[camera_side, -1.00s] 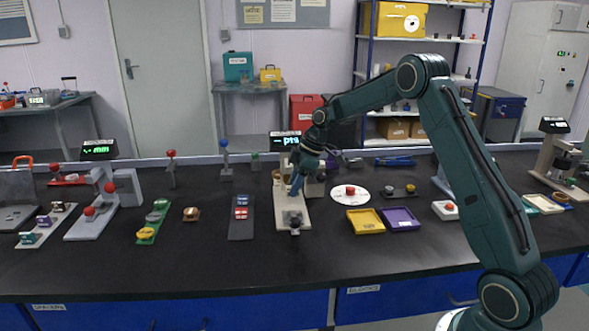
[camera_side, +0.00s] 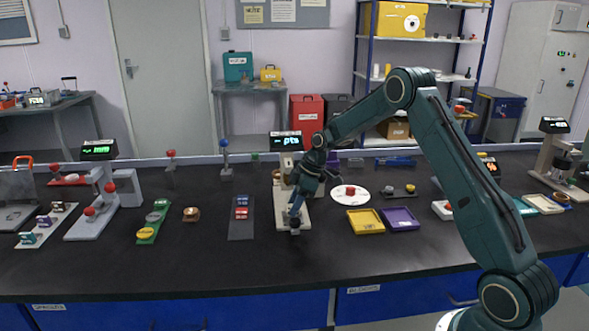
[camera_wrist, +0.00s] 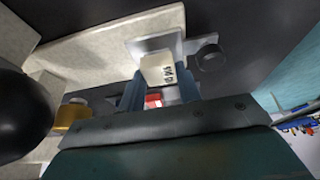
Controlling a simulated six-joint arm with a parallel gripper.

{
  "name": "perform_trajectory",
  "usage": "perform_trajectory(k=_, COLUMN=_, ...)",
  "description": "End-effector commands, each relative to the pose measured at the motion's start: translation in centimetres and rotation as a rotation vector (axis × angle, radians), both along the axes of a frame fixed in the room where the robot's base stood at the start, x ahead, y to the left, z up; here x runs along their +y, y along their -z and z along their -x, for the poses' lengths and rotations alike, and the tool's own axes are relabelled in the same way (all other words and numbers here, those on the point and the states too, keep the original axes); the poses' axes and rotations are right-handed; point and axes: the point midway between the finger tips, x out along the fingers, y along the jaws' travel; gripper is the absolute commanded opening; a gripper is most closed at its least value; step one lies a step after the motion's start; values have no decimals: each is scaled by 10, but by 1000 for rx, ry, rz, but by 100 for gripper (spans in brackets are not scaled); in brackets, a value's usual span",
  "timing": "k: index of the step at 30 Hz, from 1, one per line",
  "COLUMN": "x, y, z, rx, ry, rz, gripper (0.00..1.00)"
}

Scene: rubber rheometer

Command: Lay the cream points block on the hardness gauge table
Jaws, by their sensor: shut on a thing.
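The cream points block (camera_wrist: 158,70), with dark lettering on one face, is between the blue fingers of my gripper (camera_wrist: 160,90) in the wrist view. My gripper (camera_side: 294,208) is shut on it. In the side view the fingers point down over the front of the hardness gauge, and the block is not clear there. The gauge has a cream base (camera_side: 304,222) and a lit "pts" display (camera_side: 287,142). Its grey table (camera_wrist: 140,46) lies directly beyond the block in the wrist view. I cannot tell whether the block touches it. My arm hides part of the gauge.
A dark round knob (camera_wrist: 210,58) is close beside the block. A dark strip with red and blue pieces (camera_side: 241,220) lies left of the gauge. A white disc with a red knob (camera_side: 350,193), a yellow tray (camera_side: 365,221) and a purple tray (camera_side: 401,220) lie right. The front bench is clear.

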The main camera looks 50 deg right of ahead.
Motion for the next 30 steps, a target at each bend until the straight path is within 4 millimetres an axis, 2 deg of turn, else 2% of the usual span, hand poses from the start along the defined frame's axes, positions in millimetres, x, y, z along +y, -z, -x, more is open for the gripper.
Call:
perform_trajectory(k=10, x=0, y=3, z=0, rx=0, ry=0, rz=0, gripper=11)
perform_trajectory(k=11, x=0, y=3, z=0, rx=0, ry=0, rz=0, gripper=36)
perform_trajectory(k=14, x=0, y=3, z=0, rx=0, ry=0, rz=0, gripper=55)
perform_trajectory(k=24, x=0, y=2, z=0, rx=-1, ry=0, rz=1, gripper=55)
perform_trajectory(k=30, x=-2, y=-8, z=1, rx=-2, ry=2, rz=1, gripper=55)
